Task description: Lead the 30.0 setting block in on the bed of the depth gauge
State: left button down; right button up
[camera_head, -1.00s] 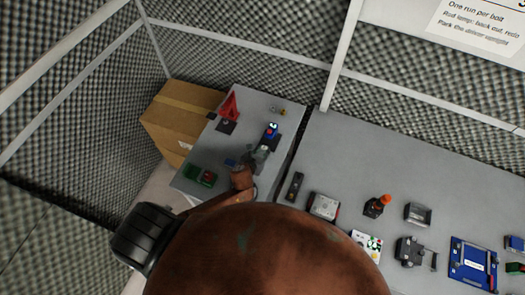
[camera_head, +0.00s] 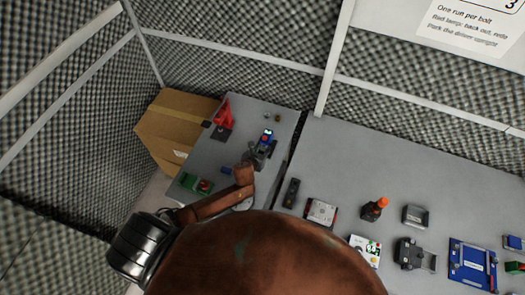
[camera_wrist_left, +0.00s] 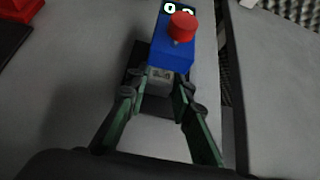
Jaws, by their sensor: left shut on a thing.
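The depth gauge (camera_head: 267,137) stands on the left grey table. In the left wrist view it shows as a blue body (camera_wrist_left: 172,52) with a red knob and two white round faces, above a dark base. My left gripper (camera_head: 257,154) is at the near side of the gauge. In the left wrist view its green-sided fingers (camera_wrist_left: 158,88) are shut on a small grey block (camera_wrist_left: 160,77), taken as the setting block. The block is right in front of the blue body; whether it touches the bed is hidden. My right gripper is not in view.
A red stand (camera_head: 223,118) is left of the gauge, and a green and red item (camera_head: 196,184) lies nearer. A cardboard box (camera_head: 172,130) adjoins the table's left side. The right table (camera_head: 340,165) holds several fixtures. Foam walls enclose the back.

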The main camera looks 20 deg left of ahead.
pick_arm(q)
jog(key=c, duration=1.6)
grip_release()
jog(key=v, duration=1.2)
jog(key=shift+d, duration=0.1)
